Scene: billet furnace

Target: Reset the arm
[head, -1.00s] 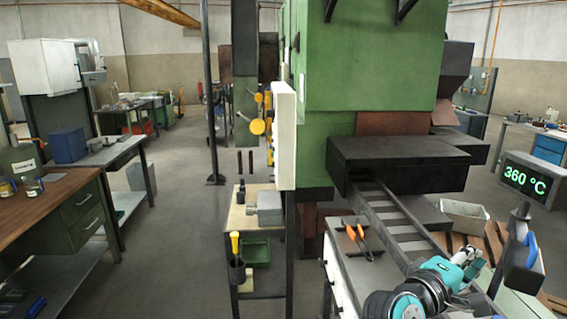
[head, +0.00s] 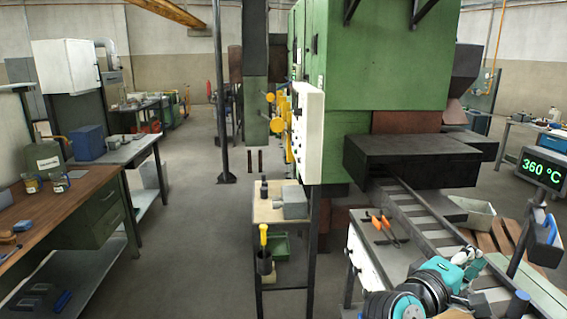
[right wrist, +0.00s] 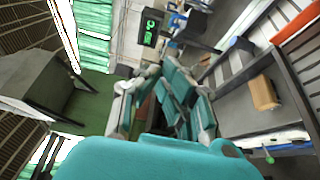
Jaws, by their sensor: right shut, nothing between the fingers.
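My right arm comes in at the bottom right of the head view, teal and black. Its gripper (head: 468,257) is small and partly hidden there, above the roller chute beside the grey bench. In the right wrist view the gripper's teal and grey fingers (right wrist: 163,80) show at the centre, shut and empty. My left arm and gripper are not in the head view.
The green furnace (head: 384,50) stands ahead, with a dark chute (head: 420,215) below it. Orange-handled tongs (head: 382,227) lie on the grey bench (head: 365,248). A display (head: 543,170) reads 360 °C at right. A tan block (right wrist: 263,92) shows in the wrist view. Floor at left centre is clear.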

